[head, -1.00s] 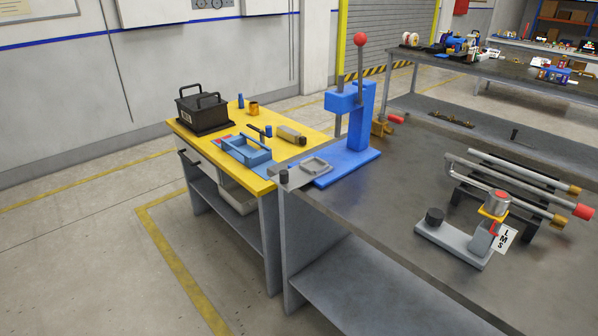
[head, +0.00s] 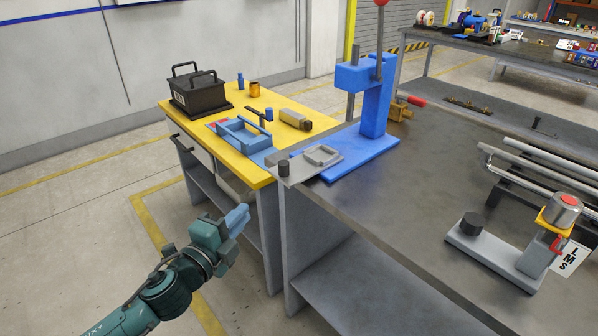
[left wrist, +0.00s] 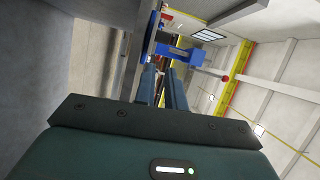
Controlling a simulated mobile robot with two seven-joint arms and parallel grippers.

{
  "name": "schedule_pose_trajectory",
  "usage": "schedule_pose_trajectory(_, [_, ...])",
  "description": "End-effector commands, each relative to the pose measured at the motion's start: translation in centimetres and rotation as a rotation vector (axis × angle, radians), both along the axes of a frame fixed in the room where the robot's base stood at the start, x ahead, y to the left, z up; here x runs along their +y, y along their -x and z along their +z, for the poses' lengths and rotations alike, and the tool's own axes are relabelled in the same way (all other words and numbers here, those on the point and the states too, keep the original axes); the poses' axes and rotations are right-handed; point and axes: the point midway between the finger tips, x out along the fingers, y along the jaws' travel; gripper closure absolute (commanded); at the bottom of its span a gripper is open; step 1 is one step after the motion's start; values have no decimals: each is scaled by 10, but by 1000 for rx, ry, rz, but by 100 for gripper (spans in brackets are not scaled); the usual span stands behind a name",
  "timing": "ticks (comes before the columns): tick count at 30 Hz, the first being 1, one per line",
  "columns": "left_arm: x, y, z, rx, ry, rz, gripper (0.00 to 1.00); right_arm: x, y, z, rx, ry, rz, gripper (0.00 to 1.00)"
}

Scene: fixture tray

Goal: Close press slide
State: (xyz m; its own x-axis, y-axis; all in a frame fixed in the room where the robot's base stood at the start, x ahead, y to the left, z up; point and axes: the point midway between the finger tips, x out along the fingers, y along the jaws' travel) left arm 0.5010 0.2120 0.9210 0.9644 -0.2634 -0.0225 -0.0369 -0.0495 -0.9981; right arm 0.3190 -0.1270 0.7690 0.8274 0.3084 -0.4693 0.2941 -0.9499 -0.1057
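The blue press (head: 374,100) stands at the near left corner of the grey bench. Its grey slide (head: 300,168) sticks out from the blue base toward the left, past the bench edge. The slide bears a square grey nest (head: 322,155) and a dark round knob (head: 284,168) at its outer end. My left gripper (head: 238,220) is below and left of the knob, in free air, touching nothing. In the left wrist view, a narrow empty gap shows between its fingers (left wrist: 161,88), and the blue press (left wrist: 178,52) is beyond them. My right gripper is out of view.
A yellow-topped table (head: 215,112) adjoins the bench on the left, with a blue tray (head: 243,139) and a black box (head: 196,92). A grey fixture (head: 492,252) stands on the bench at right. The floor left of the bench is clear.

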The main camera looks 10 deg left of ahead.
Motion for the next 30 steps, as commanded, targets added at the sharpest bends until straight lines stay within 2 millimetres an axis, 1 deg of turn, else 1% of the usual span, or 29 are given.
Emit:
schedule_pose_trajectory(1, [1,-4,3,-25,-38,-4,92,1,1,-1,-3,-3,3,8])
schedule_pose_trajectory(4, [1,-10,8,-40,-57,-5,100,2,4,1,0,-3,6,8])
schedule_pose_trajectory(8, [-3,-26,10,-40,-53,-4,100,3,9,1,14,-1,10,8])
schedule_pose_trajectory(18, [-22,-95,9,-38,-50,-3,100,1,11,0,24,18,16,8])
schedule_pose_trajectory(21, [-27,-112,9,-37,-50,-3,100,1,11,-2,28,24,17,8])
schedule_pose_trajectory(25, [-32,-128,7,-34,-50,-3,100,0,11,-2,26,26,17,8])
schedule_pose_trajectory(30, [-35,-138,7,-34,-49,-4,100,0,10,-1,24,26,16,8])
